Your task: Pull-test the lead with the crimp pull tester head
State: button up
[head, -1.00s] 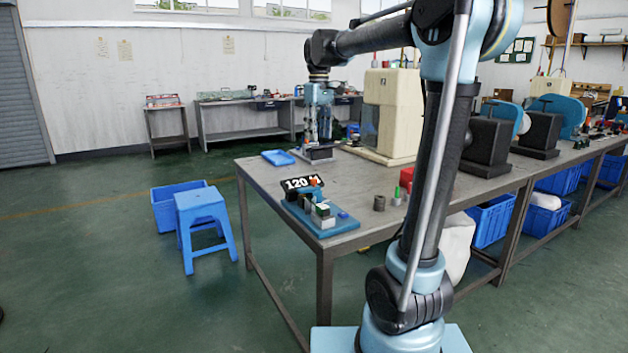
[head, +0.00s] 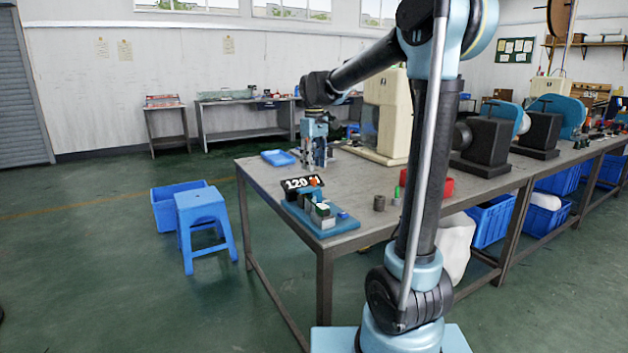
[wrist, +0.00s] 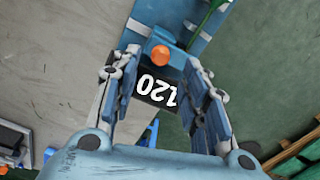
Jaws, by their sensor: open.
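The crimp pull tester (head: 318,215) sits at the table's front left corner, with a blue base, a black 120 display (head: 302,183) and an orange knob (head: 313,182). In the wrist view, the display (wrist: 157,88) and orange knob (wrist: 161,55) lie between my fingers. My gripper (head: 318,163) is open and empty, pointing down behind the tester in the head view; its spread fingers also show in the wrist view (wrist: 162,65). I see no contact with the tester. A thin green strip (wrist: 212,14) shows beyond the knob; I cannot tell whether it is the lead.
A blue tray (head: 278,157) lies at the table's left edge. A cream machine (head: 388,115) stands behind my gripper. Small dark cylinders (head: 379,203) and a red bin (head: 440,186) are to the right. A blue stool (head: 205,225) stands on the floor at left.

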aim_at(309, 193)
jog(key=shift+f, duration=3.05)
